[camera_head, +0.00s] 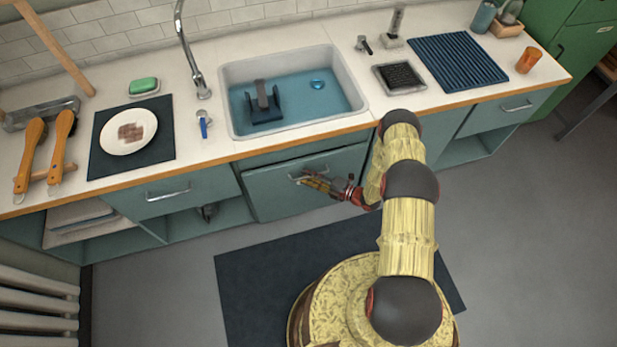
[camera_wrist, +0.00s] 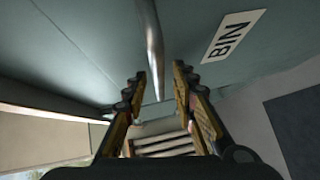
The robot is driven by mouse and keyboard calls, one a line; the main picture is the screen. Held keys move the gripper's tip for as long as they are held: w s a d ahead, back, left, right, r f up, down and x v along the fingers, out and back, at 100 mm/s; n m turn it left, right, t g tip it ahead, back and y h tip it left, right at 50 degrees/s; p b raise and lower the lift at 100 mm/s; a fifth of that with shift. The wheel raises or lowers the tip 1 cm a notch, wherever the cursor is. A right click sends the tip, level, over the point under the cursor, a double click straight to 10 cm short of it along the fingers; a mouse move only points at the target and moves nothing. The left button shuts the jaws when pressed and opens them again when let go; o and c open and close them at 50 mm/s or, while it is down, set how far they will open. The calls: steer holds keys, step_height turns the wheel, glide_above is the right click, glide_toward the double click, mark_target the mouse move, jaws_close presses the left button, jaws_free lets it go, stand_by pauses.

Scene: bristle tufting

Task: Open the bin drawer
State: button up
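The bin drawer (camera_head: 280,200) is the grey-green front below the sink, with a metal bar handle (camera_head: 297,179). A dark strip shows above its top edge; I cannot tell whether it stands slightly out. My gripper (camera_wrist: 158,90) is open, with a finger on either side of the handle and gaps visible. In the head view my gripper (camera_head: 312,180) is at the handle.
The sink (camera_head: 345,75) and counter lie above the drawer. Another drawer (camera_head: 172,195) with a handle is to the left, above an open shelf. A dark mat (camera_head: 250,290) lies on the floor in front. The floor right of my base is clear.

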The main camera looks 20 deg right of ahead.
steer(key=shift+c, duration=0.3)
jaws_close()
stand_by(0.6)
